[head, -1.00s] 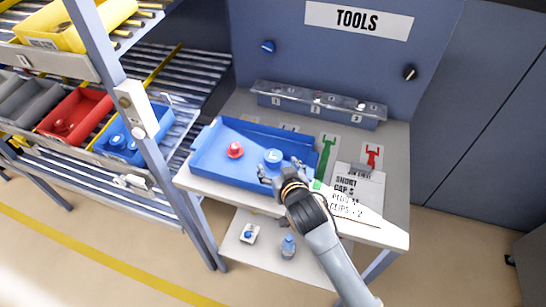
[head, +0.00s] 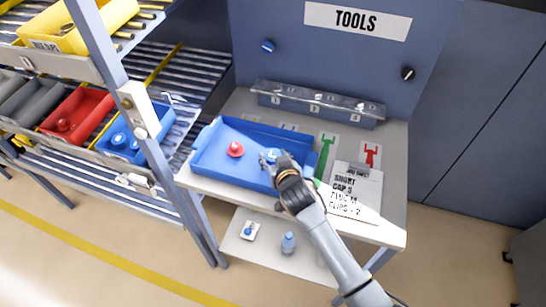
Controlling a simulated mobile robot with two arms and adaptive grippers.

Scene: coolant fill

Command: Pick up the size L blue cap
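The blue cap (head: 272,155) marked L sits in the blue tray (head: 213,172) on the workbench, in the head view. My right gripper (head: 271,161) is over the tray at the blue cap, with its fingers at the cap's near side and partly covering it. I cannot tell whether the fingers touch the cap or how far apart they are. A red cap (head: 235,149) stands in the same tray, left of the blue cap. My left gripper is not in view.
A shelf rack with red (head: 75,116) and blue bins (head: 121,143) is at left. A bottle (head: 288,243) stands on the lower shelf.

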